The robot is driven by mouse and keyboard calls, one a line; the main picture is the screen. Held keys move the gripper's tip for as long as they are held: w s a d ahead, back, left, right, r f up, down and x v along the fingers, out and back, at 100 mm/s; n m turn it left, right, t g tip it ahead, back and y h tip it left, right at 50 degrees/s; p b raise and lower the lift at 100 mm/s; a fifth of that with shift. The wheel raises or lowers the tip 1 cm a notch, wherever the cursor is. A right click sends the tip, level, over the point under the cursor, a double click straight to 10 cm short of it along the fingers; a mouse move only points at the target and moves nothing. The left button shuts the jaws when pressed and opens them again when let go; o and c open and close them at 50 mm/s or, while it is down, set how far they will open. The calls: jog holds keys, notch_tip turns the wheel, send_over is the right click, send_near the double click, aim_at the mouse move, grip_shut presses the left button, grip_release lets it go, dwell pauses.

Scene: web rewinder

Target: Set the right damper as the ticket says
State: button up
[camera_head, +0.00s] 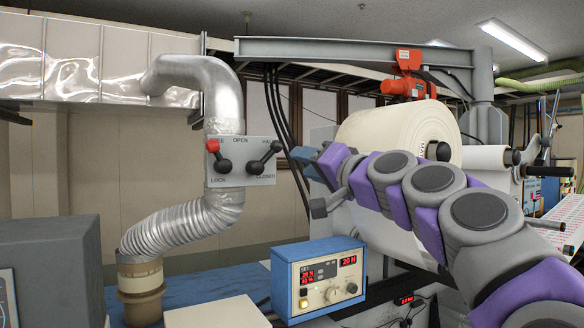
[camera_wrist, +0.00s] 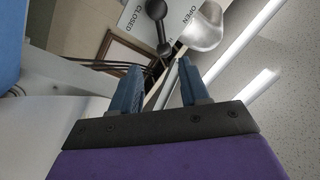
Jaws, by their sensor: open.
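A grey damper plate (camera_head: 238,178) is fixed in front of the silver duct in the head view. Its right lever (camera_head: 266,157) is black and points up and right, toward the partly hidden HALF mark; OPEN is at the top and CLOSED at the bottom right. The lever also shows at the top of the wrist view (camera_wrist: 160,30). A left lever (camera_head: 218,156) with a red knob points toward the upper-left mark, above LOCK. My gripper (camera_head: 297,154) is open and empty, just right of the plate. Its blue fingers (camera_wrist: 158,77) are apart below the lever's knob. I cannot make out a ticket.
A blue control box (camera_head: 318,280) with red displays and knobs stands on the blue bench below. A large paper roll (camera_head: 395,130) is behind my arm. The flexible duct (camera_head: 190,225) curves down at the left. Black cables (camera_head: 278,115) hang behind the gripper.

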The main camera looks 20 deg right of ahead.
jog(key=v, duration=0.5)
jog(key=shift+s+b, duration=0.1)
jog(key=shift+b, duration=0.3)
